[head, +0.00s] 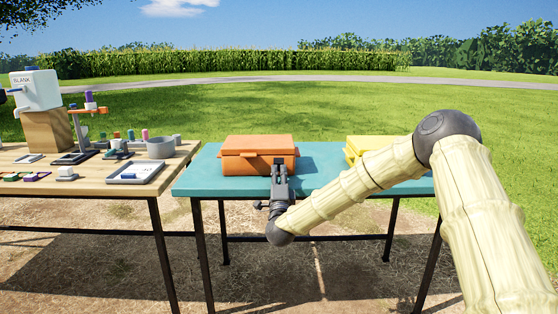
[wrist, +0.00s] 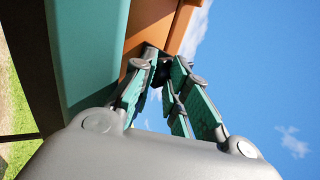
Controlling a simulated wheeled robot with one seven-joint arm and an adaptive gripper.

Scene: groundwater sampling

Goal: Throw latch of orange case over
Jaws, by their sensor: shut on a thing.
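The orange case (head: 248,163) stands closed on the teal table, with its lid down. In the wrist view the orange case (wrist: 147,24) fills the top middle. My gripper (head: 279,163) is at the front face of the case, right of its middle. In the wrist view the fingertips of my gripper (wrist: 160,56) come together against the case front, just below the lid edge. My gripper is shut on the latch of the orange case, which the fingers mostly hide. I cannot tell the latch's exact angle.
The teal table (head: 318,158) also bears a yellow case (head: 356,146), partly behind my arm. A wooden table (head: 100,186) at left holds a white BLANK container (head: 36,90), a grey bowl (head: 161,147) and a tray (head: 135,172). The table between the two cases is clear.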

